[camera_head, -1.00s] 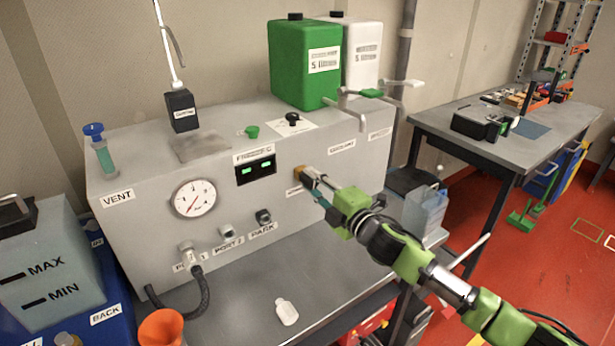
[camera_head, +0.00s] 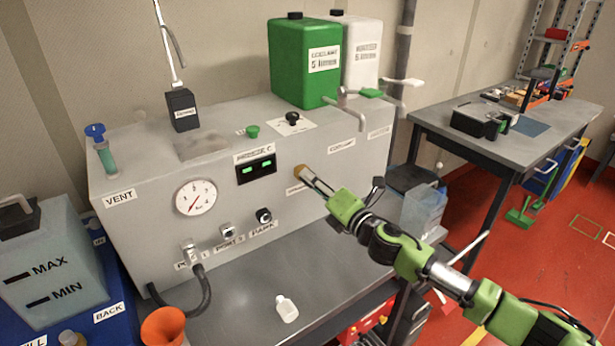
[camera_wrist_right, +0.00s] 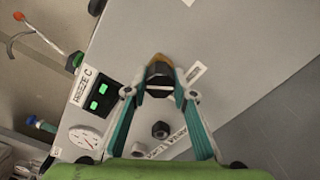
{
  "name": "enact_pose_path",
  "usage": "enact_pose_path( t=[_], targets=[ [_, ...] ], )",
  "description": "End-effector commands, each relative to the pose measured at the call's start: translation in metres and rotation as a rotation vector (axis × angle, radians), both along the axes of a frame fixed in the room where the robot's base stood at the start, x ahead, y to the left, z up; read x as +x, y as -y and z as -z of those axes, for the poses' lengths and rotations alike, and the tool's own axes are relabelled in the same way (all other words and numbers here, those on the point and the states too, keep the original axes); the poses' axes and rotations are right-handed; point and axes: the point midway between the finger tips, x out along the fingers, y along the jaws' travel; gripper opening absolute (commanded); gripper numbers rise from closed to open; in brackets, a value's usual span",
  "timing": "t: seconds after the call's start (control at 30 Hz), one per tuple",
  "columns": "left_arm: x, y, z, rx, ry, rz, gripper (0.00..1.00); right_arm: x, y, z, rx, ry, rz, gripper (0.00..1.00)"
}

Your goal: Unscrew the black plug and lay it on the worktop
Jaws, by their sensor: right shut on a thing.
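My right gripper (camera_head: 312,183) reaches the front panel of the grey cabinet, at a brass-coloured port (camera_head: 300,172) below and right of the green-lit display. In the right wrist view, the fingers of my right gripper (camera_wrist_right: 162,92) are shut on a dark piece, which I take as the black plug (camera_wrist_right: 159,69), with brownish brass showing on it. The plug is at the panel; I cannot tell how far it is screwed in. In the head view the fingers hide most of it. My left gripper is not in view.
The grey worktop (camera_head: 245,305) in front of the cabinet is mostly clear, with a small white bottle (camera_head: 286,308) on it. A black hose (camera_head: 203,290) hangs from the left port, and an orange funnel (camera_head: 162,327) stands at the front left. A dark PARK fitting (camera_head: 264,215) sits left of the gripper.

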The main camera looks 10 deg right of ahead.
Motion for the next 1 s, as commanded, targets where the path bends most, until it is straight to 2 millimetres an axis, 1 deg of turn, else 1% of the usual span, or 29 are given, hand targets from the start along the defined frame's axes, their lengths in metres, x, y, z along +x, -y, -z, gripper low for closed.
enact_pose_path(
  t=[0.03,0.1,0.2,0.3,0.47,0.5,0.53,0.57,1.0],
  targets=[
    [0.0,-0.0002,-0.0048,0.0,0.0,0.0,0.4,-0.0002,0.0004,-0.0016,-0.083,0.027,-0.001,0.0],
    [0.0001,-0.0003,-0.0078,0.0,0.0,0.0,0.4,-0.0004,0.0003,-0.0014,-0.197,0.069,0.0,0.0],
    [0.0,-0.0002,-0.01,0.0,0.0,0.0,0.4,-0.0006,0.0004,-0.0009,-0.309,0.11,-0.001,0.0],
    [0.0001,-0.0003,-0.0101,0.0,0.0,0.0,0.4,-0.0008,0.0001,0.0003,-0.352,0.126,-0.001,0.0],
    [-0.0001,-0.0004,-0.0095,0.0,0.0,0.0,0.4,-0.0008,0.0001,0.0007,-0.353,0.126,-0.001,0.0],
    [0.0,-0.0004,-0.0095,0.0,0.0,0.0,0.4,-0.0008,0.0001,0.0007,-0.352,0.126,-0.001,0.32],
    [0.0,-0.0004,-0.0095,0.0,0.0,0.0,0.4,-0.0008,0.0001,0.0007,-0.352,0.126,-0.001,0.4],
    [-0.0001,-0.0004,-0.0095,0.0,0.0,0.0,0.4,-0.0008,0.0001,0.0007,-0.351,0.125,-0.001,0.44],
    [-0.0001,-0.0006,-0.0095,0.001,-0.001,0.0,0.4,-0.0008,0.0001,0.0007,-0.349,0.125,0.0,0.44]
  ],
)
